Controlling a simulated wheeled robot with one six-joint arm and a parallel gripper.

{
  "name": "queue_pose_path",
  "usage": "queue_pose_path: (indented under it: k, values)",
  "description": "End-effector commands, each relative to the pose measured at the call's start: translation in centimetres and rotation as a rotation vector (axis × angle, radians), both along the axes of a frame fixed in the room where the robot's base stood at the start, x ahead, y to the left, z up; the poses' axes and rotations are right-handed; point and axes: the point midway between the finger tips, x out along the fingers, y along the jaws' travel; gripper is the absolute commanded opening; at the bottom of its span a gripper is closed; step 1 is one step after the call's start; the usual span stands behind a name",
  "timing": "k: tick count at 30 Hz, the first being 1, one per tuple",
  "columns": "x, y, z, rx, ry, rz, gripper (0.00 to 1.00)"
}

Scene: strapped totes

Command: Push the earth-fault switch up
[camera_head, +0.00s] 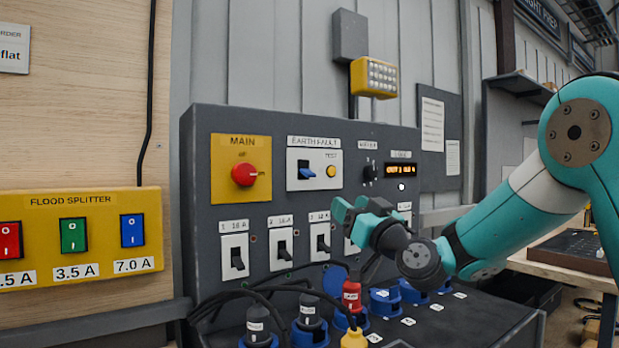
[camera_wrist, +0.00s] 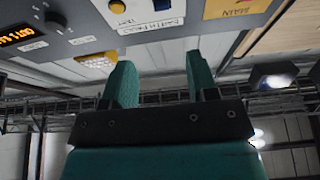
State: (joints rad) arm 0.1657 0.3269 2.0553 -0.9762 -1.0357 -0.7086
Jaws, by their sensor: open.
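The earth-fault switch (camera_head: 306,172) sits on a white plate under the EARTH FAULT label (camera_head: 314,142) on the grey panel. Its blue lever appears to point down. A yellow test button (camera_head: 331,171) is just right of it. My gripper (camera_head: 350,207) is open and empty, below and right of the switch, apart from it. The wrist view looks inverted: my gripper's teal fingers (camera_wrist: 161,72) stand apart, with the EARTH FAULT label (camera_wrist: 170,25) beyond them. There the switch (camera_wrist: 161,4) is cut off at the top edge.
A red MAIN knob (camera_head: 244,174) is left of the switch. Several black breaker switches (camera_head: 283,250) line the row below, partly behind my gripper. Plugs and black cables (camera_head: 262,300) crowd the lower ledge. A yellow flood splitter box (camera_head: 100,200) stands at left.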

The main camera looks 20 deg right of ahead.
Motion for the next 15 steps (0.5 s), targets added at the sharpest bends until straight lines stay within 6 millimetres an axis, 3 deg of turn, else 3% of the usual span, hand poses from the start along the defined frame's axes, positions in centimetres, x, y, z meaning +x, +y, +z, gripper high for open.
queue_pose_path:
  k: [1,15]
  values:
    - [0.7,0.3,1.0,-0.001,0.000,0.003,0.53]
    - [9.7,3.5,5.1,-0.001,0.001,0.006,0.53]
